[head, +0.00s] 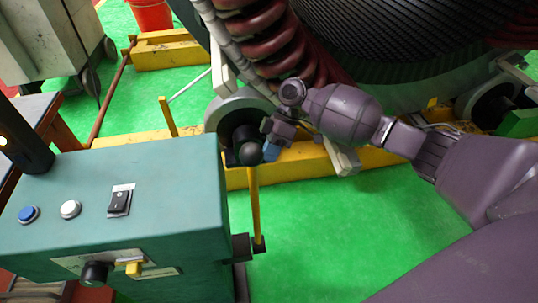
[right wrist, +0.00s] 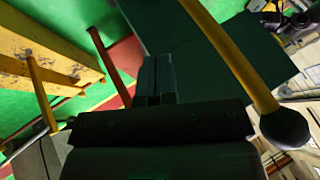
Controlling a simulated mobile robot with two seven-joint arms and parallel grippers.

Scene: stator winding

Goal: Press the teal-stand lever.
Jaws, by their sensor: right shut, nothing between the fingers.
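The teal stand (head: 150,190) fills the lower left of the head view. Its lever, a yellow rod with a black ball knob (head: 248,153), stands nearly upright at the stand's right side. In the right wrist view the lever (right wrist: 235,60) slants down to its knob (right wrist: 285,128), right of my fingers. My right gripper (head: 271,152) is shut and empty, just right of the knob in the head view. In the right wrist view the shut fingers (right wrist: 156,80) show left of the rod. I cannot tell whether they touch the lever. My left gripper is not in view.
The stand's top has a blue button (head: 28,214), a white button (head: 70,209) and a black rocker switch (head: 120,201). Behind the lever are a yellow beam (head: 300,165) and a large machine with red-brown coils (head: 265,40). Green floor (head: 320,225) is open to the right.

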